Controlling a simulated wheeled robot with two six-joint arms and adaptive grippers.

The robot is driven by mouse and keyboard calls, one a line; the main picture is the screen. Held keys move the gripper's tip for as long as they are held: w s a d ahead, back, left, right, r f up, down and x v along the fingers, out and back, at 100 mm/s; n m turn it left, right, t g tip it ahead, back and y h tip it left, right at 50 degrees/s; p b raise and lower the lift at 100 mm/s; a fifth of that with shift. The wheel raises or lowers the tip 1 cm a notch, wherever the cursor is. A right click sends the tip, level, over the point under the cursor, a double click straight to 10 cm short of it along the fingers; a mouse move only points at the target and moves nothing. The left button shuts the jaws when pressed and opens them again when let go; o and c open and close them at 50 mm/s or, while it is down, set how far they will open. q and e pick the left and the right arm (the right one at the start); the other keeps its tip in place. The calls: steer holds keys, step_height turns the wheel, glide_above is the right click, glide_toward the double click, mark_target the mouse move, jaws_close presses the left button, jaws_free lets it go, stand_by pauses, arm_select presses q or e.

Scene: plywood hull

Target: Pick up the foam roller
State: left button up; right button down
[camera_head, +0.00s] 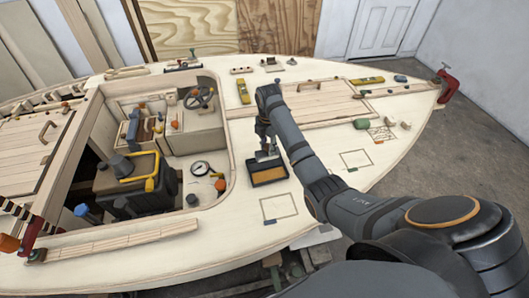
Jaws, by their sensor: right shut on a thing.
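My right arm reaches in from the lower right. Its gripper (266,146) points down just above the far edge of a dark tray (254,183) with an orange-brown inside. The gripper is shut on a small pale thing, apparently the foam roller (267,155), at the tray's far side. The roller is small and partly hidden by the fingers. I cannot tell whether it touches the tray. My left gripper is not in view.
The pale plywood deck (330,205) has outlined rectangles.

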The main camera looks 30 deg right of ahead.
steer(key=s+d+r+p, duration=0.4)
steer(key=s+r, duration=0.4)
steer(key=s, duration=0.3)
steer(key=shift+s+d+r+p, duration=0.15)
steer(key=shift+s+d+p, duration=0.05)
steer(key=shift+s+p, duration=0.2)
steer(key=c, duration=1.6)
jaws_free()
steer(key=c, duration=0.5)
steer(key=shift+o, duration=0.2)
steer(key=shift+w, duration=0.1)
